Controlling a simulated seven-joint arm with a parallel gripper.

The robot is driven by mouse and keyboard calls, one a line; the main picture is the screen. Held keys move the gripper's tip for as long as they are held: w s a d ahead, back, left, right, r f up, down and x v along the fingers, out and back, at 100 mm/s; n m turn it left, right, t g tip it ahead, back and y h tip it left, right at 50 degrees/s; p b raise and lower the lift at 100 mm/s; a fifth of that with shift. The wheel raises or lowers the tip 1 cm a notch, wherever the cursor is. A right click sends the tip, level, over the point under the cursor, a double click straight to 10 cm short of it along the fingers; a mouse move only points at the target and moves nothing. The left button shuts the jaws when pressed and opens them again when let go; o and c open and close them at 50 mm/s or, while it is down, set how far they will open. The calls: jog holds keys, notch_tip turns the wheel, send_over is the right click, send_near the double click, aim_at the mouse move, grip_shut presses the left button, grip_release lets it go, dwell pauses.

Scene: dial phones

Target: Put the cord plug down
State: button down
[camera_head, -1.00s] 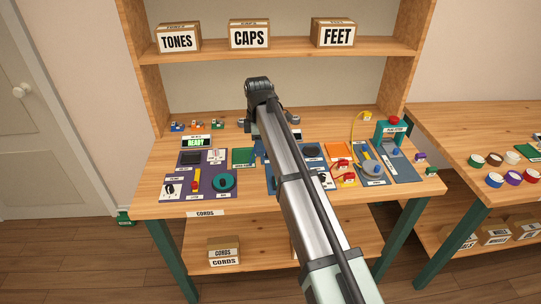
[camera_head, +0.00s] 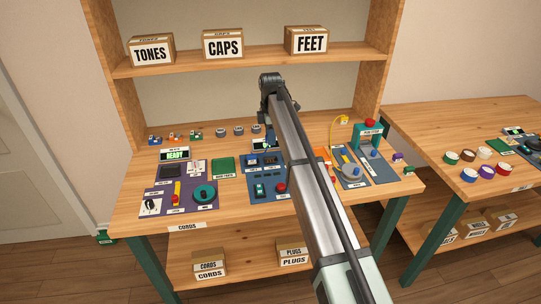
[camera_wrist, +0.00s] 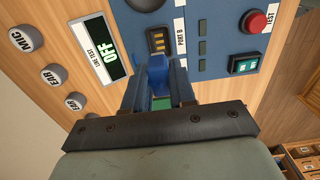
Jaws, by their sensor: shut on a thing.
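My gripper (camera_wrist: 157,80) is shut on a small blue piece (camera_wrist: 158,66), which looks like the cord plug; no cord shows on it. The grip is over the blue test board (camera_wrist: 223,25), close to a dark slot (camera_wrist: 156,40) beside the label PORT B. I cannot tell whether the plug touches the board. A patch of green shows between the fingers behind the plug.
The LINE TEST display (camera_wrist: 105,45) reads OFF. Grey MIC and EAR caps (camera_wrist: 52,75) lie beside it. A red TEST button (camera_wrist: 258,21) is on the board. The purple board (camera_head: 179,200) is at left, the teal press (camera_head: 368,135) at right.

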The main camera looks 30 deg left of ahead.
aim_at(271, 162)
notch_tip(271, 162, down, 8)
jog(key=shift+r, duration=0.15)
dwell(0.3)
jog(key=shift+s+f, duration=0.1)
jog(key=shift+f, duration=0.5)
jog(key=c, duration=1)
grip_release()
jog(key=shift+s+d+f, duration=0.1)
jog(key=shift+f, duration=0.05)
jog(key=shift+o, duration=0.4)
jog(key=shift+d, duration=0.1)
jog(key=shift+s, duration=0.1)
jog(key=r, duration=1.3)
jog(key=shift+w+a+r, duration=0.25)
jog(key=shift+w+r, duration=0.05)
